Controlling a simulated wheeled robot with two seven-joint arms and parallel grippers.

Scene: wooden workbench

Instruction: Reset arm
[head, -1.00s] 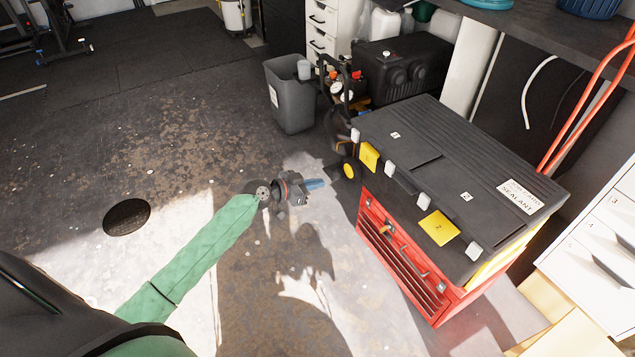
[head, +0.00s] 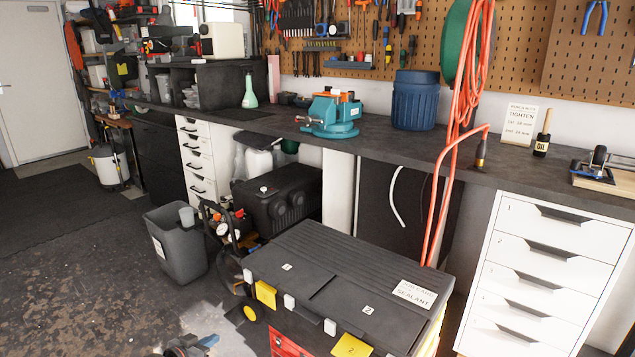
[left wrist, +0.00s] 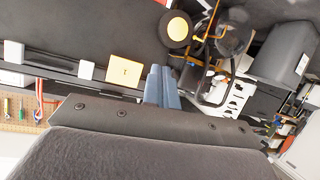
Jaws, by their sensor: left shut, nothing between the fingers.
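My left gripper (head: 205,343) shows at the bottom edge of the head view, with its blue fingers just left of the red and black tool chest (head: 345,285). In the left wrist view the blue fingers (left wrist: 161,88) are together with nothing between them. The chest's yellow tag (left wrist: 124,70) and pale latches show beside the fingers there; the fingers appear apart from the chest. Most of my left arm is below the head view's frame. My right gripper is in neither view.
A grey bin (head: 177,245) and a black compressor (head: 277,195) stand behind the chest. The workbench (head: 400,155) carries a teal vise (head: 332,115) and a blue tub (head: 415,99). A red hose (head: 447,185) hangs over its front edge.

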